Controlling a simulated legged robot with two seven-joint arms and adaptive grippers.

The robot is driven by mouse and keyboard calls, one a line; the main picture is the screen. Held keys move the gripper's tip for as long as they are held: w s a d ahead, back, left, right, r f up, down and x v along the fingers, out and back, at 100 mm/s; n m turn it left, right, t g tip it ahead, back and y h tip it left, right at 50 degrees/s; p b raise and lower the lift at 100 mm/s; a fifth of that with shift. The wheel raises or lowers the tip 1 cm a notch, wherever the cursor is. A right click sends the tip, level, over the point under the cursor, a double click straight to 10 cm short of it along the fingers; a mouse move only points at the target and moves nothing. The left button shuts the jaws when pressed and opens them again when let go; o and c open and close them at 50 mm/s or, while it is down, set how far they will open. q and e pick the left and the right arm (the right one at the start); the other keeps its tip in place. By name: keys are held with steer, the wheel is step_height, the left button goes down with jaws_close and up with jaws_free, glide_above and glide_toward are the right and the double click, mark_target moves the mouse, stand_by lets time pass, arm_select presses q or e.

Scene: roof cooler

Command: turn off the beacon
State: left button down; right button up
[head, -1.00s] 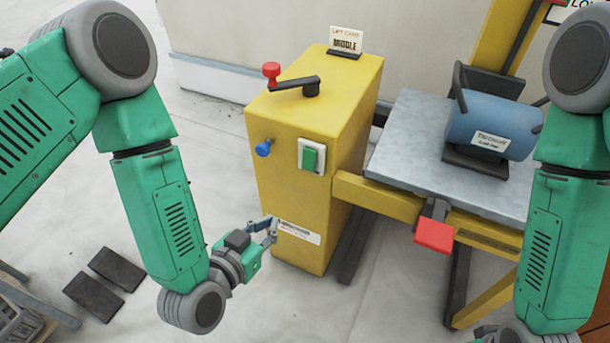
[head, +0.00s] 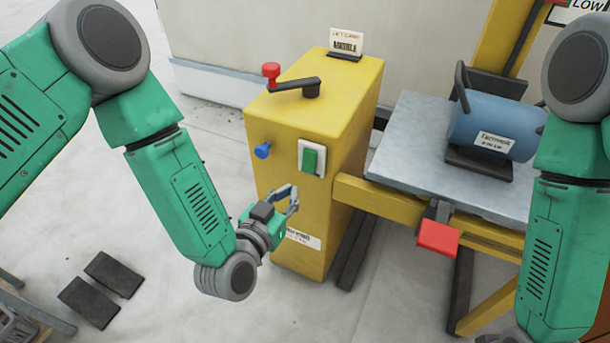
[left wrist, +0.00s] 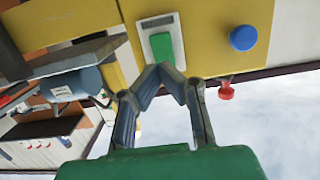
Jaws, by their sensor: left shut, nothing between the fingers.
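No beacon lamp can be made out in these views. A green rocker switch in a white frame (head: 310,159) sits on the front of a yellow cabinet (head: 290,225), beside a blue knob (head: 263,150). My left gripper (head: 293,192) is shut and empty, just below and left of the switch. In the left wrist view, the fingers (left wrist: 160,72) meet close to the green switch (left wrist: 162,47); contact cannot be told. The blue knob (left wrist: 243,38) is also there. My right gripper is out of view.
A crank with a red knob (head: 271,70) and a card reading "MIDDLE" (head: 345,43) are on top of the cabinet. A grey platform (head: 405,135) carries a blue cylinder (head: 490,122). A red pedal (head: 437,238) juts out below it.

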mark_target(308, 169)
arm_select(q)
steer(key=b+x, duration=0.2)
steer(key=x, duration=0.6)
steer(key=shift+w+f+t+b, duration=0.2)
steer(key=shift+t+b, duration=0.2)
steer(key=shift+b, duration=0.2)
steer(key=shift+r, duration=0.15)
